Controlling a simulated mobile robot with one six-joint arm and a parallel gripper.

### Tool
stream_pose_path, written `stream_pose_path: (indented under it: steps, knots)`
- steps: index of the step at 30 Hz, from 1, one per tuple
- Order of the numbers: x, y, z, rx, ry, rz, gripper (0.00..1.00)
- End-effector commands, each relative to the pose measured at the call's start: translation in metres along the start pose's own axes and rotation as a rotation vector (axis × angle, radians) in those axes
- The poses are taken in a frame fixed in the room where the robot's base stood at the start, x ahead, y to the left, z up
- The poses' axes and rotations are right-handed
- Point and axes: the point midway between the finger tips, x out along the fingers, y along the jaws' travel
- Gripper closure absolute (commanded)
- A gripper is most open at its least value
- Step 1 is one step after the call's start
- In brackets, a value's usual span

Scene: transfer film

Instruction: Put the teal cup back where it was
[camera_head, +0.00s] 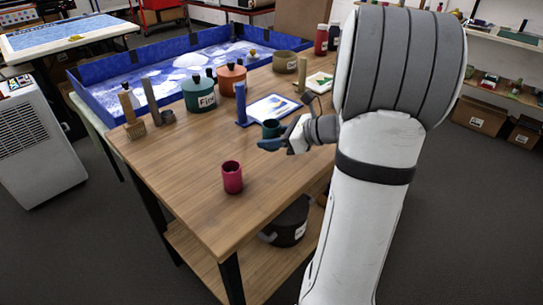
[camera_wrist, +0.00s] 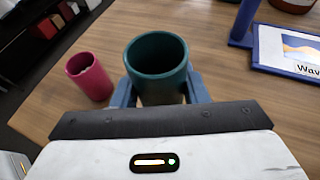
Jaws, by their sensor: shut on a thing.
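The teal cup (camera_wrist: 157,68) is upright between the two blue fingers of my gripper (camera_wrist: 160,92) in the wrist view. My gripper is shut on it. In the head view the teal cup (camera_head: 271,128) shows beside my gripper (camera_head: 272,143), over the wooden table. I cannot tell whether its base touches the table. A crimson cup (camera_head: 232,177) stands apart from it, nearer the table's front; it also shows at the left in the wrist view (camera_wrist: 89,76).
The wooden table (camera_head: 190,190) has free room around the crimson cup. A blue-framed picture card (camera_head: 270,108) with a blue post (camera_head: 241,104) lies behind my gripper. A green pot (camera_head: 199,93) and an orange pot (camera_head: 231,79) stand farther back, before a blue-walled tray (camera_head: 108,99).

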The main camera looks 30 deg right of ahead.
Motion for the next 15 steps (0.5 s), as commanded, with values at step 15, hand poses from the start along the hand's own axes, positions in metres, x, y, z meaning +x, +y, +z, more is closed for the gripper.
stream_pose_path:
  steps: [15]
  knots:
    - [0.023,-0.001,-0.057,0.003,0.0,-0.001,0.83]
